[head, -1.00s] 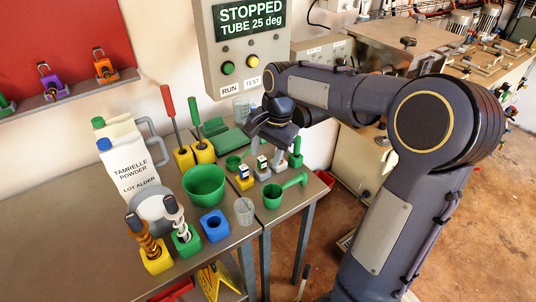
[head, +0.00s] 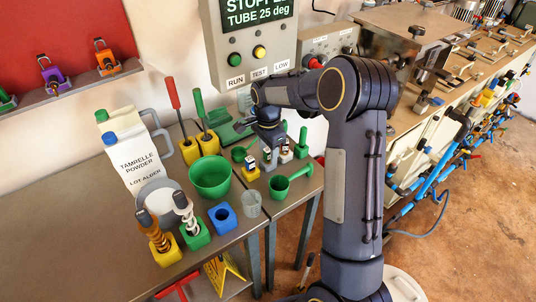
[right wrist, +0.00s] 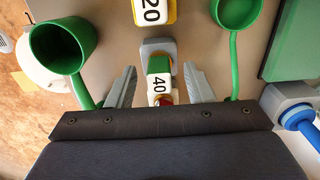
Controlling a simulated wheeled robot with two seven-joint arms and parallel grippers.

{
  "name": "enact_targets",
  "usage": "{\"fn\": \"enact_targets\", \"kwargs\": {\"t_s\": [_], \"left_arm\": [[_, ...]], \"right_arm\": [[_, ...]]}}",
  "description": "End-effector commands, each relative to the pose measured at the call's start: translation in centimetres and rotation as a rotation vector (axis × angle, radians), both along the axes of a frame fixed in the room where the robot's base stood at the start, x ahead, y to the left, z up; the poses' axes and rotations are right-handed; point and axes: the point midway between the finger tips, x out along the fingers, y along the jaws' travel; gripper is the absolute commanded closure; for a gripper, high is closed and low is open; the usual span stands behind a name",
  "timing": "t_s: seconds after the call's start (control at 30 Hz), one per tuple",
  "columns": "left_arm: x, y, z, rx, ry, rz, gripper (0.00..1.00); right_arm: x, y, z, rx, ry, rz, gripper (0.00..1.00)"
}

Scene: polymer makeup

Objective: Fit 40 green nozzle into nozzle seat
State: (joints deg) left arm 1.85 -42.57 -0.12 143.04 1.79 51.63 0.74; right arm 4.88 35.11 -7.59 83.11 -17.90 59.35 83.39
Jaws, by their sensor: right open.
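The 40 nozzle (right wrist: 159,84) is a small white block marked "40" with green showing beside the white. It sits in a grey holder (right wrist: 157,44) in the right wrist view, with a red bit at its near end. My right gripper (right wrist: 160,68) is open, with one finger on each side of the nozzle and visible gaps between. In the head view my right gripper (head: 268,146) is over the row of small holders and partly hides them. I cannot make out the nozzle seat in these frames. My left gripper is not in view.
A white "20" block (right wrist: 152,12) in a yellow holder stands close by. A green cup (right wrist: 62,45) and a green ladle (right wrist: 237,12) flank the holders. A green bowl (head: 210,177), clear beaker (head: 251,204) and blue block (head: 222,217) stand to the left.

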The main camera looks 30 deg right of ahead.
Motion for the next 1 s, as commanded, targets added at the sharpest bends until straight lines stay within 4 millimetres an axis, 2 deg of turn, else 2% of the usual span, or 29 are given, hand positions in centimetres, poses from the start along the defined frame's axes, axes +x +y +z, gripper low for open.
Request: {"fn": "enact_targets", "kwargs": {"t_s": [0.23,0.6,0.87,1.0], "left_arm": [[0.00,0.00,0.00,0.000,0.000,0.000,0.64],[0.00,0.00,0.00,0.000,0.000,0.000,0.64],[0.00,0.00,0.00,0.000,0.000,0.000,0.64],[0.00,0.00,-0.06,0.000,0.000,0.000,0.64]], "right_arm": [[-0.01,0.00,-0.24,0.000,-0.001,0.000,0.53],[-0.01,0.00,-0.21,0.000,-0.001,0.000,1.00],[0.01,0.00,-0.08,0.000,-0.001,0.000,1.00],[0.05,0.00,0.69,0.000,-0.002,0.000,1.00]]}}
